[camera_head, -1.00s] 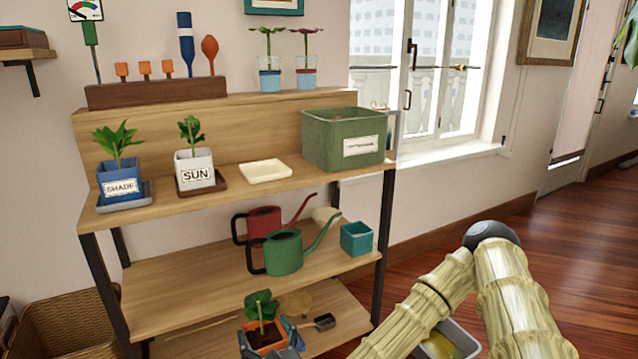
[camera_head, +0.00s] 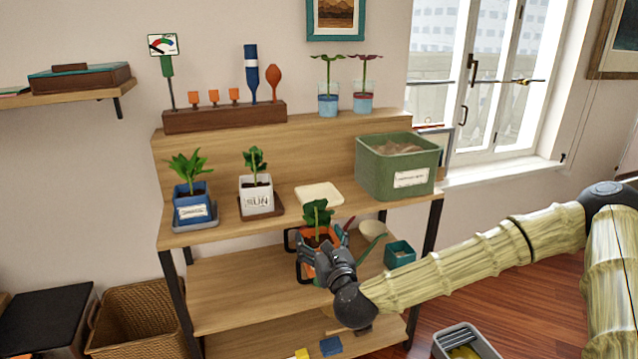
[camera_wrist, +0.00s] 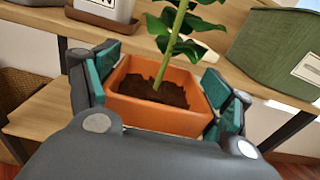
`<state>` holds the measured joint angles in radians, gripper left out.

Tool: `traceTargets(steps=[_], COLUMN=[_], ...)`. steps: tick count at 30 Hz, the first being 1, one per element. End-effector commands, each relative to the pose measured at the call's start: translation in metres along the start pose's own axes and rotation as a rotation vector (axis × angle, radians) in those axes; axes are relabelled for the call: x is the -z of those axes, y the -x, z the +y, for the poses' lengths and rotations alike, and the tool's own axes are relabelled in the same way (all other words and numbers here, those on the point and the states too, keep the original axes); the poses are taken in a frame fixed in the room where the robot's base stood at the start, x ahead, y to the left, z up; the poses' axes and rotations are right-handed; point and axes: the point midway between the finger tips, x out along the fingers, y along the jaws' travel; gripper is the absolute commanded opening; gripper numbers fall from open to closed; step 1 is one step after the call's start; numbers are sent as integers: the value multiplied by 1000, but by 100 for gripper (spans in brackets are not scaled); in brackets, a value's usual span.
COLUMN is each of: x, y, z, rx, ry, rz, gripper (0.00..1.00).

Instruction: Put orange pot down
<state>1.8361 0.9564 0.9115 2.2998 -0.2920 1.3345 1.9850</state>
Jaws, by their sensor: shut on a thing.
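My gripper (camera_head: 325,258) is shut on the orange pot, with a finger on each side of it. The orange pot (camera_wrist: 150,112) is square, holds dark soil and a green leafy plant, and looks upright. In the head view the orange pot (camera_head: 318,240) is partly hidden by my gripper, in front of the upper shelf's front edge. The cream saucer (camera_head: 319,194) on the upper shelf is empty, behind and above my gripper. In the wrist view green pads press the pot's sides.
On the upper shelf (camera_head: 225,233) stand a blue pot (camera_head: 193,208), a white SUN pot (camera_head: 257,199) and a green bin (camera_head: 398,168), either side of the saucer. Watering cans, mostly hidden, and a teal pot (camera_head: 399,255) are on the shelf below. A wicker basket (camera_head: 138,325) stands at left.

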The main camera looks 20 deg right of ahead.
Motion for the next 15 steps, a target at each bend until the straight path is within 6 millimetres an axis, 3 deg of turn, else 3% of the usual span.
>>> traceTargets(steps=[1,6,12,15], x=[-31,-85,-128,-137], y=[-6,-22,-34,-37], z=[-4,-14,-21,-23], rx=[1,-4,-10,-13], ry=[-2,-11,-21,-24], rz=[-7,-6,-7,-6], gripper=[39,39,39,39])
